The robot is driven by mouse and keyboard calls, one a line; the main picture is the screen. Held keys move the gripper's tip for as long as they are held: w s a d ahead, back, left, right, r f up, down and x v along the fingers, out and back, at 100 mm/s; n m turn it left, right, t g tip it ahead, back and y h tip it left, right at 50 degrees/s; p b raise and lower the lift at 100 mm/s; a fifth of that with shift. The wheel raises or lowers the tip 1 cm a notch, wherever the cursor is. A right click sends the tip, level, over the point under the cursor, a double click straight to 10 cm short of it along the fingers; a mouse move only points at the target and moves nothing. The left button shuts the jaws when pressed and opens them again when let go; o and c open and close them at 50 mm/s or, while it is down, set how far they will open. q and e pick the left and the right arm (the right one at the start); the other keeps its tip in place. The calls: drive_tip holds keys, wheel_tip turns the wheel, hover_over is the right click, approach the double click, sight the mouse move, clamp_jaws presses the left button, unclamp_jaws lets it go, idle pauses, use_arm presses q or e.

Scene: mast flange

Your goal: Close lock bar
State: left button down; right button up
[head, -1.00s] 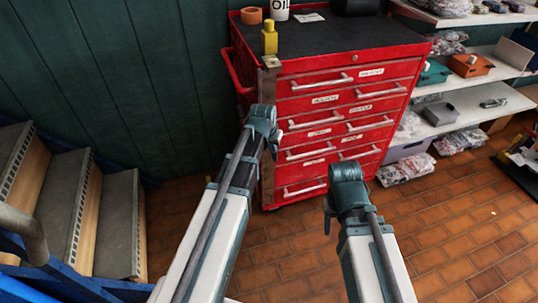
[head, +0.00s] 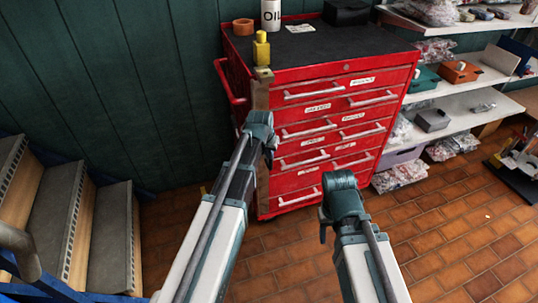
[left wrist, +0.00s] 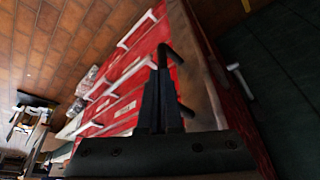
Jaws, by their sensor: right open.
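The red tool cabinet (head: 330,128) stands ahead with its drawers shut. The lock bar (head: 259,97) is a brownish upright strip along the cabinet's left front edge; it also shows in the left wrist view (left wrist: 205,85). A dark handle (left wrist: 174,54) stands out from it. My left gripper (head: 271,150) is at this bar. In the left wrist view its fingers (left wrist: 162,85) are close together around the handle's grip.
A yellow object (head: 261,49), an orange ring (head: 243,27), an oil can (head: 271,15) and a black box (head: 346,12) stand on the cabinet top. Shelves (head: 455,125) with parts are at right. Steps (head: 55,215) are at left. The tiled floor (head: 440,235) at front right is clear.

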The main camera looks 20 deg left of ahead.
use_arm(q)
drive_tip(key=s+r+p, duration=0.7)
drive_tip(key=r+p, duration=0.2)
drive_tip(key=shift+s+r, duration=0.15)
drive_tip(key=shift+s, duration=0.25)
drive_tip(key=shift+d, duration=0.1)
drive_tip(key=s+d+r+m+g+p, duration=0.1)
drive_tip(key=s+d+r+p, duration=0.1)
drive_tip(key=s, duration=0.4)
drive_tip(key=s+d+r+m+g+y+p, duration=0.1)
drive_tip(key=s+d+r+g+p, duration=0.1)
drive_tip(key=s+d, duration=0.4)
drive_tip(key=s+d+r+m+g+p, duration=0.1)
drive_tip(key=s+d+r+p, duration=0.2)
drive_tip(key=s+d+p, duration=0.1)
drive_tip(key=shift+s+d+r+g+y+p, duration=0.25)
drive_tip(key=shift+s+p, duration=0.3)
drive_tip(key=shift+s, duration=0.55)
drive_tip(key=shift+a, duration=0.1)
